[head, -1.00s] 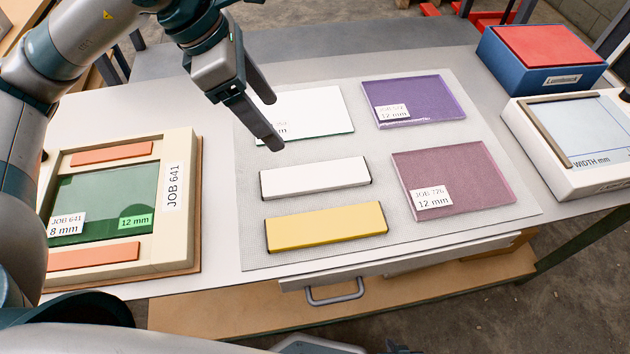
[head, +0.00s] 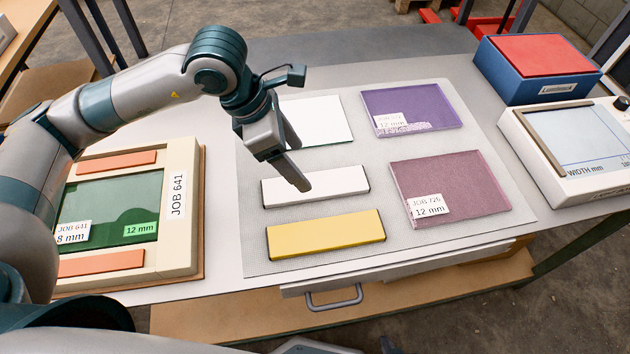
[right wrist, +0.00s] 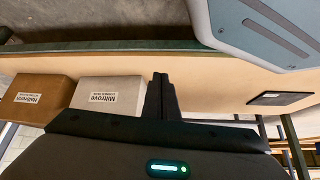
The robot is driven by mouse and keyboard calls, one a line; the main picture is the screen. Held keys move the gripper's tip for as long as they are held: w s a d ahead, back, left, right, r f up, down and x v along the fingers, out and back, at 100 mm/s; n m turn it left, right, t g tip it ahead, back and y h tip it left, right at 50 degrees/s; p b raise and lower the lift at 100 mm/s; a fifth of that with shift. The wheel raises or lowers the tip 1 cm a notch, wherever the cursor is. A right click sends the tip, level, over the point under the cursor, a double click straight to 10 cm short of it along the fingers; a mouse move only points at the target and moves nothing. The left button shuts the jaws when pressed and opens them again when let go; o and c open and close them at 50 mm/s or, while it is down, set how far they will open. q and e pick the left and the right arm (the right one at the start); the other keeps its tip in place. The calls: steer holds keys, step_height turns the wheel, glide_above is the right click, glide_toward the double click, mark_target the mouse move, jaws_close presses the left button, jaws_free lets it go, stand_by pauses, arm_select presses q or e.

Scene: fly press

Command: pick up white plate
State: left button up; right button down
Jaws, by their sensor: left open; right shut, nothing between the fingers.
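A flat white square plate (head: 328,121) lies at the back left of the grey mat (head: 400,235), its left part hidden behind my left gripper. A narrow white bar with dark ends (head: 325,186) lies in front of it. I cannot tell from its look which of the two the task names. My left gripper (head: 299,167) is open and empty, its fingers over the gap between the square plate and the white bar, apparently above the surface. My right gripper (right wrist: 161,96) is shut and empty in the right wrist view, away from the plates.
A yellow bar (head: 325,234), a purple plate (head: 412,106) and a mauve plate (head: 455,183) share the mat. A blue box with a red top (head: 540,60) and a width gauge (head: 570,140) stand right. Boxes (right wrist: 38,100) show below the table.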

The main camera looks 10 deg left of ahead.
mark_target(314, 184)
arm_select(q)
steer(key=shift+x, duration=1)
arm_select(e)
steer(key=shift+w+a+r, duration=0.1)
steer(key=shift+a+r, duration=0.1)
steer(key=shift+r, duration=0.05)
arm_select(q)
steer(key=shift+d+f+p, duration=0.2)
steer(key=shift+f+p, duration=0.25)
steer(key=shift+p, duration=0.05)
steer(key=shift+d+f, duration=0.15)
steer(key=shift+f, duration=0.2)
steer(key=p+x, duration=0.1)
steer(key=x, duration=0.2)
steer(key=shift+s+f, duration=0.1)
steer(key=shift+s, duration=0.05)
steer(key=shift+f, duration=0.15)
arm_select(e)
steer(key=shift+g, duration=0.5)
steer(key=s, duration=0.1)
steer(key=s+d+f, duration=0.1)
steer(key=s, duration=0.1)
steer(key=s+d+f, duration=0.1)
steer(key=shift+s, duration=0.4)
steer(key=shift+w, duration=0.1)
